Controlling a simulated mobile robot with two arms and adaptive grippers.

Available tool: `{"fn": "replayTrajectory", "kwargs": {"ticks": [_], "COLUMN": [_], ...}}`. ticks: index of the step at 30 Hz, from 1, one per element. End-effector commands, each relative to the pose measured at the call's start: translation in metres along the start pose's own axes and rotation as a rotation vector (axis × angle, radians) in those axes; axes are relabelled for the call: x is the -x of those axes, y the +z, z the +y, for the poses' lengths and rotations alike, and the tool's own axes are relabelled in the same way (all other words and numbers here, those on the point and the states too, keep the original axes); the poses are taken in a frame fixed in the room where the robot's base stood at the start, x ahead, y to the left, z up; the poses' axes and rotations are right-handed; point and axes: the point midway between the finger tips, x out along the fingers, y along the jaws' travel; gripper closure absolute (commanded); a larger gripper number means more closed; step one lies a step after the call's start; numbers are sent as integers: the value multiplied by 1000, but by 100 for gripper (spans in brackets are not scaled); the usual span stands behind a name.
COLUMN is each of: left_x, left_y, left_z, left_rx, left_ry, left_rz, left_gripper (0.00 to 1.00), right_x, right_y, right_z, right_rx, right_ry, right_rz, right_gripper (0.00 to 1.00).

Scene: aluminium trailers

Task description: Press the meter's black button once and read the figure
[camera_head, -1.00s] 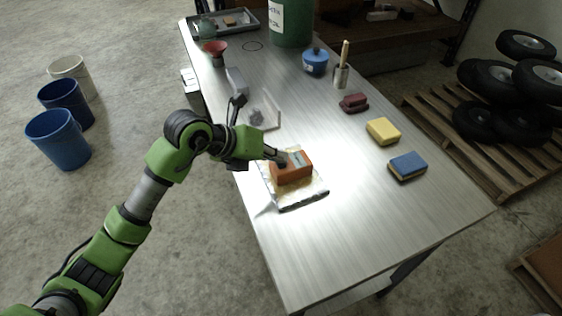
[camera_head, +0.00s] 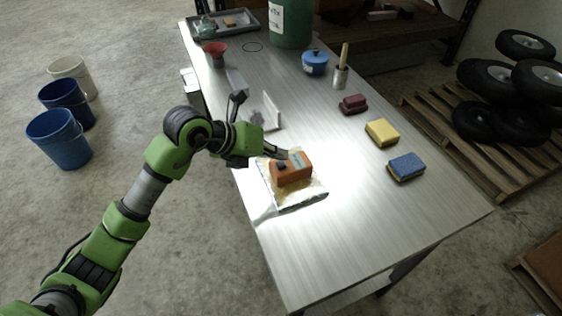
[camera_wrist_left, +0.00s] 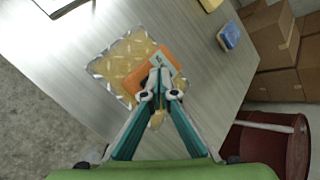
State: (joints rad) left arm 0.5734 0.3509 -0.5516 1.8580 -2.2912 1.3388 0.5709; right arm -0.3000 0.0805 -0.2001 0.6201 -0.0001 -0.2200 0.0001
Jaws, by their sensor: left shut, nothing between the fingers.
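The meter (camera_head: 291,172) is an orange box with a grey display (camera_head: 297,158) and a dark button (camera_head: 281,166) on its top. The display's figure is too small to read. The meter also shows in the left wrist view (camera_wrist_left: 144,72), partly hidden by my fingers. My right gripper is not in view.
On the metal table (camera_head: 350,220) stand a yellow sponge (camera_head: 382,132), a blue sponge (camera_head: 406,167), a dark red block (camera_head: 353,104), a blue pot (camera_head: 315,63) and a clear angled piece (camera_head: 266,115). The table's near right part is clear.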

Motion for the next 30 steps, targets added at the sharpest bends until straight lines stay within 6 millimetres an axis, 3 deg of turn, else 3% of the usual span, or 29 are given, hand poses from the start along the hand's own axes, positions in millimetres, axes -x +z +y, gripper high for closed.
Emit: {"fn": "replayTrajectory", "kwargs": {"ticks": [5, 19, 30], "left_x": [3, 34, 35], "left_y": [2, 25, 25], "left_z": [-2, -25, -25], "left_rx": [0, -1, 0], "left_ry": [0, -1, -1], "left_rz": [-1, -1, 0], "left_gripper": [100, 100, 100], "right_x": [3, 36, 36], "right_y": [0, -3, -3], "right_z": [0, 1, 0], "right_rx": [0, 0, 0], "right_ry": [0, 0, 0], "right_rz": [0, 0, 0], "right_gripper": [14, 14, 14]}}
